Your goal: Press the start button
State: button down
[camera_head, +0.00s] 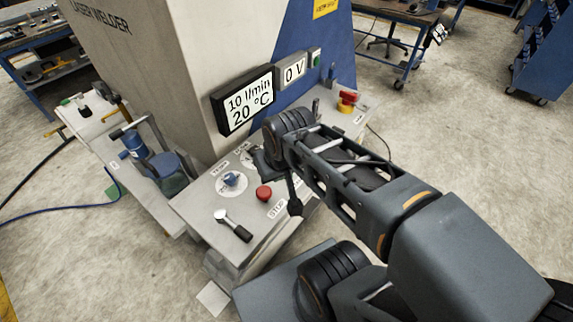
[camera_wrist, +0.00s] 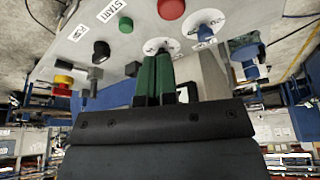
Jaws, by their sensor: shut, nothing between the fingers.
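The green start button (camera_wrist: 126,24) is on the pale panel (camera_wrist: 75,45), beside a START label (camera_wrist: 110,10), in the upper part of the wrist view. The button is not visible in the head view, where my arm covers part of the panel. My gripper (camera_wrist: 156,56) has its two green fingers together, with nothing between them. In the wrist view the fingertips overlap a white dial plate (camera_wrist: 172,45), lower and to the right of the start button. I cannot tell how far the tips are from the panel.
A red stop button (camera_head: 263,193) sits by a STOP label. A blue knob (camera_head: 232,179), a lever (camera_head: 235,226) and a red-yellow emergency button (camera_head: 347,101) are also on the panel. The laser welder (camera_head: 180,60) with its display (camera_head: 243,100) rises behind.

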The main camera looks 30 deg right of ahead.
jog(key=w+d+m+g+b, duration=0.2)
jog(key=w+d+m+g, duration=0.2)
jog(key=w+d+m, duration=0.4)
jog(key=w+m, duration=0.2)
jog(key=m, duration=0.3)
jog(key=shift+d, duration=0.2)
notch_tip(320, 180, down, 14)
jog(key=shift+r, duration=0.1)
